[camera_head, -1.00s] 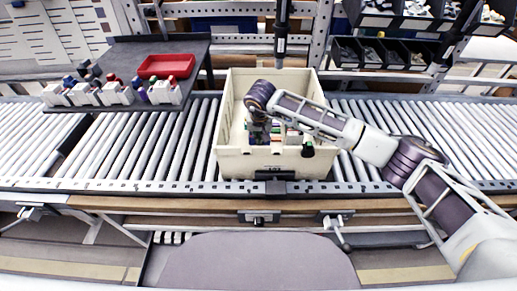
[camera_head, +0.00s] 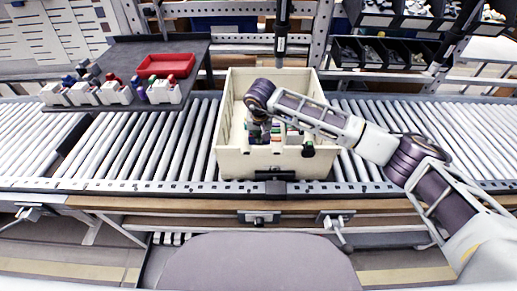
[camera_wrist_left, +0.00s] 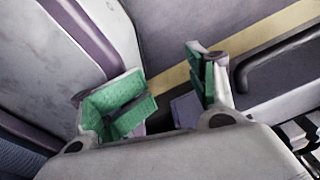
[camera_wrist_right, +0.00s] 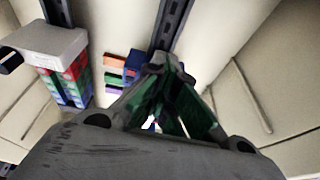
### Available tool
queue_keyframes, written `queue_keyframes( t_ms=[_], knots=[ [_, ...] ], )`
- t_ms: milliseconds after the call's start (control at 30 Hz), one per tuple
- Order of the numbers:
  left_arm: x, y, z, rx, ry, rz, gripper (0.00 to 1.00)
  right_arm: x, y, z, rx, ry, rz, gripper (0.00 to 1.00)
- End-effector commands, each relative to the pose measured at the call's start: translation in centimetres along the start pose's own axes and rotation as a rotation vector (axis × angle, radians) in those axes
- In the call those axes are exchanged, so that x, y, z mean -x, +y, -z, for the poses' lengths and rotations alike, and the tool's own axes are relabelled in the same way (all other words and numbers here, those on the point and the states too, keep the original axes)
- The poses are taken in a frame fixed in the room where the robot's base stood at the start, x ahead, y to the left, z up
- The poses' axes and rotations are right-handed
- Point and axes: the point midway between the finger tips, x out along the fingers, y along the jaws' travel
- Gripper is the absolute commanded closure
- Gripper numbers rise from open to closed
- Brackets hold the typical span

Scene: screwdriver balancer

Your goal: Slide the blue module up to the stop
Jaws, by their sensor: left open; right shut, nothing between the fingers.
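The blue module (camera_wrist_right: 132,66) shows in the right wrist view, near a dark slotted rail (camera_wrist_right: 172,28) inside the crate. Orange, green and purple modules (camera_wrist_right: 114,75) sit to its left. My right gripper (camera_wrist_right: 157,68) is shut and empty, its tips just right of the blue module; whether they touch it I cannot tell. In the head view my right gripper (camera_head: 261,132) points down into the crate, mostly hidden by its own wrist. My left gripper (camera_wrist_left: 168,88) shows only in its wrist view, open and empty, away from the crate. I cannot make out the stop clearly.
The cream crate (camera_head: 228,163) stands on the roller conveyor (camera_head: 120,150); its walls surround my right gripper. A stack of red, green and blue blocks (camera_wrist_right: 66,82) under a grey block is at left. A dark side table (camera_head: 130,50) holds a red tray (camera_head: 166,65) and several white parts.

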Motion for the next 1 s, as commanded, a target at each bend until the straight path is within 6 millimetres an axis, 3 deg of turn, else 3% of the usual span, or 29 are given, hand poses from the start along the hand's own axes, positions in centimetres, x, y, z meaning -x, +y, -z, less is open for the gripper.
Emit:
queue_keyframes(
  t_ms=[33, 1000],
  knots=[
    [-0.18, 0.09, -0.16, 0.000, -0.002, -0.001, 0.43, -2.29, 0.66, -1.81, 0.003, -0.042, -0.023, 1.00],
    [-0.47, 0.04, -0.39, -0.001, -0.006, 0.000, 0.43, -2.10, 0.78, -2.46, 0.003, -0.042, -0.027, 1.00]
  ],
)
